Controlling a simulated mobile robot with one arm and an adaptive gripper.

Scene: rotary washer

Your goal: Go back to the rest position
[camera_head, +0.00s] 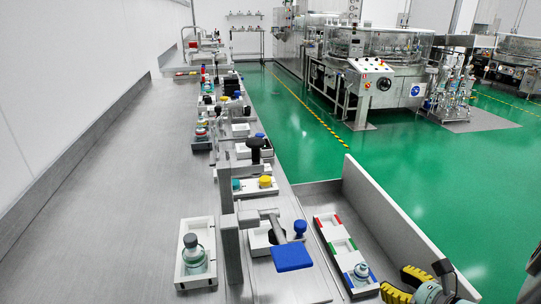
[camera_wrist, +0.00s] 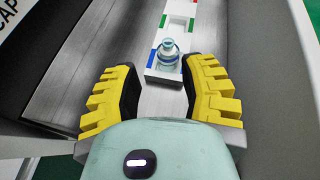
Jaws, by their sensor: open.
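My gripper (camera_head: 424,281) is at the lower right in the head view, with yellow ridged fingers. In the wrist view my gripper (camera_wrist: 160,100) has its two fingers spread apart with nothing between them. Beyond the fingertips, a small clear bottle (camera_wrist: 168,52) with bluish liquid stands in the blue-marked end of a white rack (camera_wrist: 178,24). In the head view the same bottle (camera_head: 362,272) stands in the near slot of the rack (camera_head: 336,237), just left of my gripper and apart from it. The rack's red- and green-marked slots look empty.
A steel bench (camera_head: 130,190) runs along the left wall, with a rotary fixture (camera_head: 262,222) and blue pad (camera_head: 292,257). A bottle (camera_head: 194,255) stands in a white tray at the left. A grey side wall (camera_head: 400,220) rises beside the rack. The green floor is open.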

